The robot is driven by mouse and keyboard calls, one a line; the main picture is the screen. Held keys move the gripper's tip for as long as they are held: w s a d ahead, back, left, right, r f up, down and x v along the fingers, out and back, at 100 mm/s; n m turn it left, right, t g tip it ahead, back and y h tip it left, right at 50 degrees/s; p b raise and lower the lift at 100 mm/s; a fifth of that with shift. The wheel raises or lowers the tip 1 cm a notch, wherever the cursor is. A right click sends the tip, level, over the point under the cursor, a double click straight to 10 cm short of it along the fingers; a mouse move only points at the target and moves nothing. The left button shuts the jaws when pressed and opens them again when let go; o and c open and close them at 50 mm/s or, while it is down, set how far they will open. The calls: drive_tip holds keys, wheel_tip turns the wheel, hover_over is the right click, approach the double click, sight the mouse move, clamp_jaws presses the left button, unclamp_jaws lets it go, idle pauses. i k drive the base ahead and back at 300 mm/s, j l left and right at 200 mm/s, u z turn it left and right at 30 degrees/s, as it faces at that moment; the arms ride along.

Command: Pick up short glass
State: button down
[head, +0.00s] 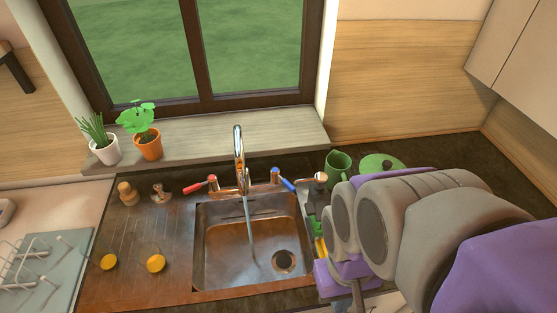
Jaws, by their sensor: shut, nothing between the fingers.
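My arm, grey and purple, fills the right side and hides part of the counter to the right of the sink. What shows of my gripper (349,299) is a small grey and purple end at the bottom edge, by the sink's front right corner. It is shut and holds nothing. Its fingertips are hard to see, partly cut off by the frame.
The sink (215,268) is empty with water running from the tap (239,150). A green mug (338,163) and green plate (380,162) stand behind my arm. Two potted plants (148,144) are on the sill. A wire rack (35,268) is at left.

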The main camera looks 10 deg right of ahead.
sight(149, 255)
drive_tip(key=k+j+u, duration=0.15)
drive_tip(key=u, duration=0.2)
drive_tip(key=j+u, duration=0.3)
drive_tip(key=k+j+u, duration=0.15)
drive_tip(key=j+u, duration=0.2)
drive_tip(key=i+j, duration=0.15)
drive_tip(key=j, duration=0.15)
drive_tip(key=i+j+z, duration=0.15)
drive_tip(key=j, duration=0.15)
drive_tip(key=i+j, duration=0.1)
drive_tip(key=j, duration=0.25)
drive_tip(key=i+j+z, duration=0.15)
drive_tip(key=j, duration=0.15)
drive_tip(key=z, duration=1.75)
